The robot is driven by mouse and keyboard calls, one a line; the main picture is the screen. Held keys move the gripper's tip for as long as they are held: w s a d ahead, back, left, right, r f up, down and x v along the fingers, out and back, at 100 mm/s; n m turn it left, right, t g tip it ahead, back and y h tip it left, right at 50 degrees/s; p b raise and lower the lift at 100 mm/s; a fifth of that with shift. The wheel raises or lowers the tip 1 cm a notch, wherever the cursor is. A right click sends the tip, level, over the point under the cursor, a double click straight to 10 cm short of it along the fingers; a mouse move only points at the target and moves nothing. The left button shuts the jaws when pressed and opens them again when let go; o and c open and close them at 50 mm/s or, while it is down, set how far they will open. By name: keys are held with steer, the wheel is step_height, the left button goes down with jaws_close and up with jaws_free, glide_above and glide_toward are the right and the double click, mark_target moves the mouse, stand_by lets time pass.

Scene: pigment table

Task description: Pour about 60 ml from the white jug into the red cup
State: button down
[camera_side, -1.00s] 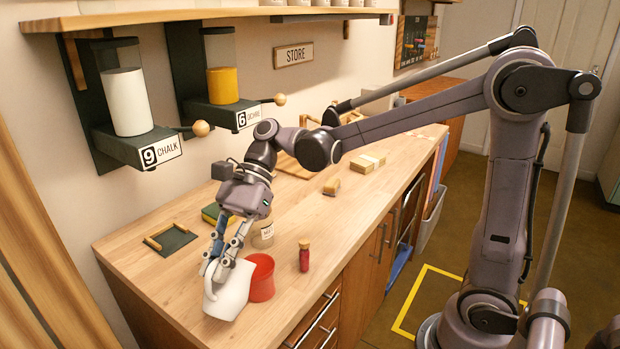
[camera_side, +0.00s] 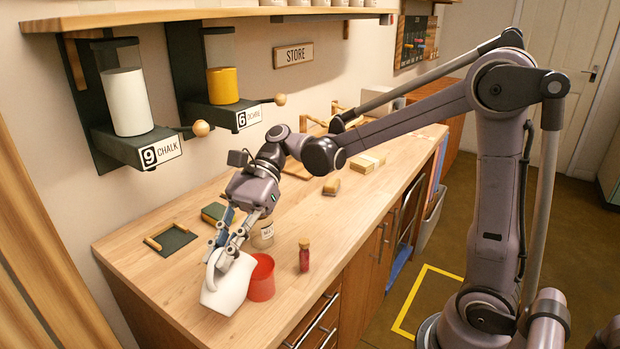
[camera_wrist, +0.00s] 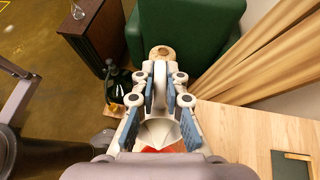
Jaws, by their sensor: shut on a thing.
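The white jug (camera_side: 229,288) is at the near end of the bench in the side view, tilted a little, close beside the red cup (camera_side: 261,278). I cannot tell whether the jug touches the bench. My gripper (camera_side: 222,255) is shut on the jug at its handle side. In the wrist view the jug (camera_wrist: 160,132) shows between my fingers (camera_wrist: 160,85), and a small part of the red cup (camera_wrist: 165,150) shows just below it. The cup stands upright. The contents of both are hidden.
A small red corked bottle (camera_side: 304,256) stands right of the cup. Chalk (camera_side: 128,100) and ochre dispensers (camera_side: 222,85) hang on the wall. The bench's front edge is close.

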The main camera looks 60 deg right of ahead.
mark_target(212, 282)
steer(key=shift+d+r+y, duration=0.2)
steer(key=shift+d+y, duration=0.05)
steer(key=shift+y, duration=0.15)
steer(key=shift+w+d+r+y+p, duration=0.15)
steer(key=shift+d+r+y+p, duration=0.1)
steer(key=shift+d+y+p, duration=0.3)
stand_by(0.8)
steer(key=shift+w+d+r+g+y+p, duration=0.1)
steer(key=shift+d+r+g+y+p, duration=0.1)
steer(key=shift+d+y, duration=0.2)
steer(key=shift+w+d+r+g+y+p, duration=0.1)
steer(key=shift+d+y+p, duration=0.15)
steer(key=shift+d, duration=0.15)
stand_by(0.5)
steer(key=a+h, duration=0.1)
steer(key=a, duration=0.1)
steer(key=a+f+h, duration=0.1)
steer(key=shift+s+h, duration=0.3)
steer(key=shift+s, duration=0.1)
steer(key=shift+a+f+t+h, duration=0.35)
steer(key=shift+f+t+h, duration=0.1)
steer(key=shift+h, duration=0.25)
steer(key=shift+s+a+f+t+h+b, duration=0.1)
steer(key=shift+a+f+t+h+b, duration=0.1)
steer(key=shift+a+f+h, duration=0.5)
steer(key=shift+s+a+f+t+h+b, duration=0.1)
steer(key=shift+a+f+h+b, duration=0.2)
steer(key=shift+h, duration=0.7)
steer(key=shift+f, duration=0.1)
